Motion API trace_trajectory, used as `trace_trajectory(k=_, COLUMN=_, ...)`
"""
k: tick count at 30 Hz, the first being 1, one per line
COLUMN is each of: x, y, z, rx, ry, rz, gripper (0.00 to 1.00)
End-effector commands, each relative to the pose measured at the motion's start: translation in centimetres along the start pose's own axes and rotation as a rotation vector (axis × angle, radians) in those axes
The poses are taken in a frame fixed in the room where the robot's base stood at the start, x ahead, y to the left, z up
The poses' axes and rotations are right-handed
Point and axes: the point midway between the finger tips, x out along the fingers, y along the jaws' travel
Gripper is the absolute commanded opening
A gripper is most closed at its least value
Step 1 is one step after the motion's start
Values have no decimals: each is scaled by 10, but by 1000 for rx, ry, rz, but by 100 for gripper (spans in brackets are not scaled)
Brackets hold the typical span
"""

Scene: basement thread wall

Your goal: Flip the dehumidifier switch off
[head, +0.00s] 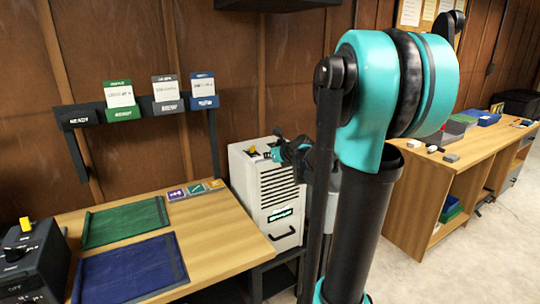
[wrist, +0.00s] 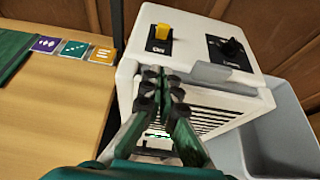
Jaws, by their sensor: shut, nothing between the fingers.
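The dehumidifier (head: 272,197) is a white box with a dark slatted front, standing at the right end of the wooden bench. Its yellow rocker switch (wrist: 163,32) sits on a black plate on the top face, with a black knob (wrist: 232,47) to its right. The switch also shows small in the head view (head: 252,150). My gripper (wrist: 162,84) is shut and empty, at the front top edge of the dehumidifier, on the near side of the switch and apart from it in the wrist view. I cannot tell the switch's position for sure.
The bench (head: 215,222) holds a green mat (head: 125,222), a blue mat (head: 130,270) and a dark box with another yellow switch (head: 25,224). A card rack (head: 140,108) is on the wall. A grey bin (wrist: 285,135) stands right of the dehumidifier.

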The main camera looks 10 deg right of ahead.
Motion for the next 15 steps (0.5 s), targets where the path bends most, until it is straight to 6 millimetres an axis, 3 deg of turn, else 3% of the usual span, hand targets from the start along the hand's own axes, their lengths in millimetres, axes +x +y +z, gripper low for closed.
trace_trajectory(k=13, x=67, y=0, z=0, rx=-1, ry=0, rz=1, gripper=0)
trace_trajectory(k=15, x=75, y=1, z=10, rx=-2, ry=-1, rz=1, gripper=0)
